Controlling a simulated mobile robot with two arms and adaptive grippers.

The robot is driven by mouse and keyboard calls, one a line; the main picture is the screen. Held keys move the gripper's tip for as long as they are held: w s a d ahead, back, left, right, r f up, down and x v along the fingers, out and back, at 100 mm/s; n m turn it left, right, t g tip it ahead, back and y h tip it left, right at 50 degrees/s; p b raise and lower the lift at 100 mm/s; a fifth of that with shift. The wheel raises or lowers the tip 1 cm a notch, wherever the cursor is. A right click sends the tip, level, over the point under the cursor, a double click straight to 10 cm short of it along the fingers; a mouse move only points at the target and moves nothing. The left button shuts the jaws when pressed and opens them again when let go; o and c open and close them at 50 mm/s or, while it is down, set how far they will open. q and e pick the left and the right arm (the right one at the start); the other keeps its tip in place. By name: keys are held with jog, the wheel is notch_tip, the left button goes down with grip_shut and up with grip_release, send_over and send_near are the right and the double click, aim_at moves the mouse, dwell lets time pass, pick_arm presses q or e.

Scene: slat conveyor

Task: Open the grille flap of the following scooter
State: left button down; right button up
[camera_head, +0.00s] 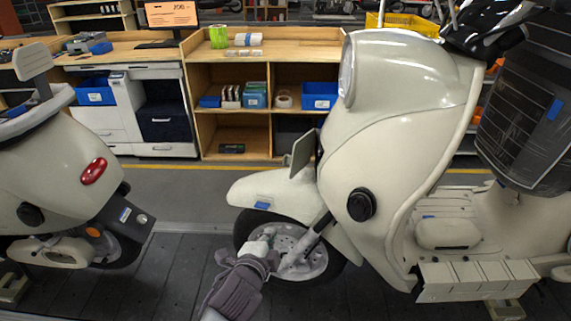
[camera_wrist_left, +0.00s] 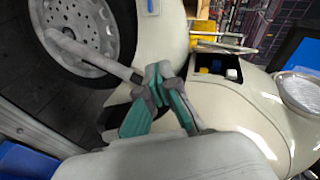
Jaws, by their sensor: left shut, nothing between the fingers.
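The cream scooter (camera_head: 400,130) stands at the right on the conveyor, its front facing left. Its grille flap (camera_head: 302,152) sticks out from the front shield as a tilted panel, standing open. In the left wrist view the uncovered opening (camera_wrist_left: 215,68) shows a dark recess with yellow, blue and white caps; the flap (camera_wrist_left: 225,46) stands out at its edge. My left gripper (camera_head: 272,240) is low beside the front wheel (camera_head: 300,262), below and apart from the flap. Its teal-padded fingers (camera_wrist_left: 160,72) are shut and empty. My right gripper does not show.
Another cream scooter (camera_head: 50,180) stands at the left, with a gap of bare slats between them. A wooden shelf (camera_head: 265,55) with blue bins is behind the conveyor. The front fender (camera_head: 275,195) lies between my gripper and the flap.

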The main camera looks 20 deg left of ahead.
aim_at(290, 165)
pick_arm(q)
jog(key=w+d+r+m+t+h, duration=0.1)
jog(key=w+d+r+m+t, duration=0.2)
jog(key=w+r+m, duration=0.35)
jog(key=shift+n, duration=0.65)
jog(key=w+a+p, duration=0.1)
jog(key=w, duration=0.2)
jog(key=w+a+p, duration=0.1)
jog(key=w, duration=0.1)
jog(key=w+a+r+p, duration=0.1)
jog(key=w, duration=0.2)
jog(key=shift+w, duration=0.35)
jog(key=shift+w+a+p, duration=0.1)
jog(key=shift+a+p, duration=0.2)
jog(key=shift+a, duration=0.2)
jog(key=shift+a+h, duration=0.15)
jog(key=shift+h, duration=0.25)
